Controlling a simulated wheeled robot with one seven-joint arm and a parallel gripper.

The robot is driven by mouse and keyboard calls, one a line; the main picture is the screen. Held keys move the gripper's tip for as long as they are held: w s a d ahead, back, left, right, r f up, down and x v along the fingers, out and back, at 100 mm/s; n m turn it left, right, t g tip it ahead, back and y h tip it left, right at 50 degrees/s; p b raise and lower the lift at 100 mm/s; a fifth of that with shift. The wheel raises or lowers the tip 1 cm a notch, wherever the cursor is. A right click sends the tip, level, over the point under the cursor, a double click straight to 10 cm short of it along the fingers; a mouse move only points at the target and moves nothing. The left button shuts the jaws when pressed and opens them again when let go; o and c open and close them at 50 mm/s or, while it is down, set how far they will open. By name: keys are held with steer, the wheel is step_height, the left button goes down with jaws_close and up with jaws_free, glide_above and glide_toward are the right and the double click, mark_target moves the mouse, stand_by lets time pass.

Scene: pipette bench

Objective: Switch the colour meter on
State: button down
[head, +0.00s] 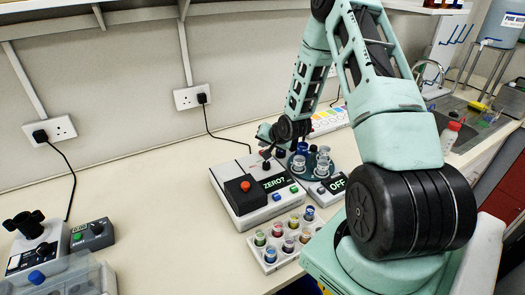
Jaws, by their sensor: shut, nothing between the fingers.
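A white and grey box that looks like the colour meter (226,178) stands mid-bench against the wall side. Its display (273,184) is lit and reads "ZERO?" in green. A black block with a red button (245,186) sits on its left part. A green button (276,197) and a blue button (294,189) are on its front right. My gripper (267,155) is shut and empty, low over the back of this box behind the display. I cannot tell whether its tips touch the box. My wrist hides part of the box's back right.
A device beside it on the right has a round vial holder (318,174) and a display (337,185) reading "OFF". A white rack (270,262) of coloured vials stands in front. Other instruments (38,243) are at left. Bare bench (160,215) lies between.

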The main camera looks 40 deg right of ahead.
step_height(320, 180, up, 6)
steer(key=p, duration=0.4)
stand_by(0.3)
stand_by(0.4)
steer(key=s+a+r+n+g+y+b, duration=0.1)
steer(key=s+a+n+g+b, duration=0.15)
steer(key=a, duration=0.75)
steer(key=s+a+r+n+g+y+b, duration=0.1)
steer(key=s+a+r+n+b, duration=0.2)
steer(key=a, duration=0.7)
steer(key=s+a+n+g+y+b, duration=0.15)
steer(key=a+n, duration=0.25)
steer(key=a, duration=0.6)
steer(key=s+a+r+n+g+b, duration=0.1)
steer(key=s+a+n, duration=0.3)
steer(key=s, duration=0.8)
steer(key=s+a+r+n+g+h+b, duration=0.1)
steer(key=s+a+n+g+b, duration=0.2)
steer(key=s, duration=1)
steer(key=a+n, duration=0.2)
steer(key=a, duration=0.1)
steer(key=shift+a, duration=0.4)
